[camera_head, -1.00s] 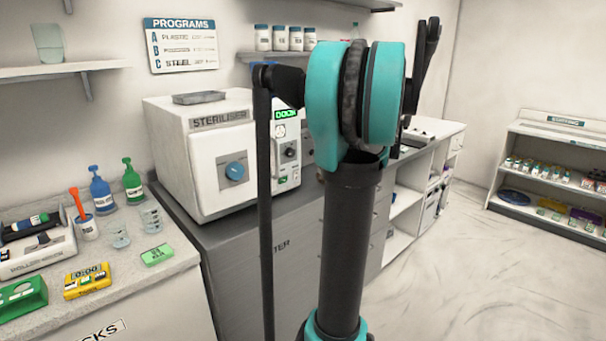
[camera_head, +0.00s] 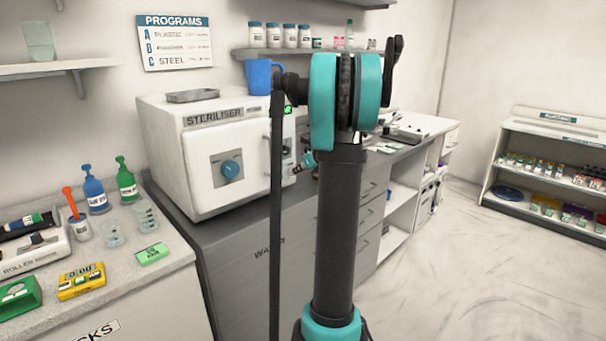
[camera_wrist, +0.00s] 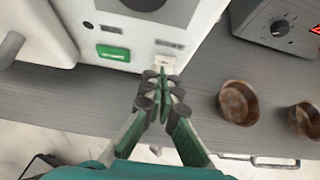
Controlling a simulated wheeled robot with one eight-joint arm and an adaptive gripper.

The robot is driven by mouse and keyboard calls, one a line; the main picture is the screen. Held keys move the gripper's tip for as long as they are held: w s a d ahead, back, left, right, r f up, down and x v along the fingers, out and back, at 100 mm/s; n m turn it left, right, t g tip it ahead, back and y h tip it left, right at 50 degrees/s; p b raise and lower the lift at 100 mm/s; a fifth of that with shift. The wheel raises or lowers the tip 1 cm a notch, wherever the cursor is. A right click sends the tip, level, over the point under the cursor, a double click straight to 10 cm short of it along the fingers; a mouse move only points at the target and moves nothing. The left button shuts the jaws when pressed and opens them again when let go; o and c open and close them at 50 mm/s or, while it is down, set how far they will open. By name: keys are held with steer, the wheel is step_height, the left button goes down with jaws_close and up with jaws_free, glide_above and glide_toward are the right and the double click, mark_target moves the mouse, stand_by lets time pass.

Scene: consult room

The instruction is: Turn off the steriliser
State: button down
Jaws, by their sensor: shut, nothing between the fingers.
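In the wrist view the panel's lower part shows a green switch (camera_wrist: 113,52) at left and a small pale switch (camera_wrist: 166,62) at right, each under a label too blurred to read. My gripper (camera_wrist: 163,80) is shut and empty, its tips just below the pale switch. I cannot tell whether they touch it.
Two brown bowls (camera_wrist: 238,102) (camera_wrist: 303,120) stand on the counter to the right, near a grey device with a dial (camera_wrist: 279,27). A blue mug (camera_head: 263,77) and a tray (camera_head: 192,96) are on top of the steriliser. Bottles stand on the left counter.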

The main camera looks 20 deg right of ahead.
steer(key=shift+w+a, duration=0.1)
steer(key=shift+w, duration=0.1)
steer(key=shift+w+a+r, duration=0.1)
steer(key=shift+w+r, duration=0.05)
steer(key=shift+w, duration=0.15)
steer(key=shift+r, duration=0.1)
steer(key=shift+r, duration=0.7)
steer(key=shift+s, duration=0.15)
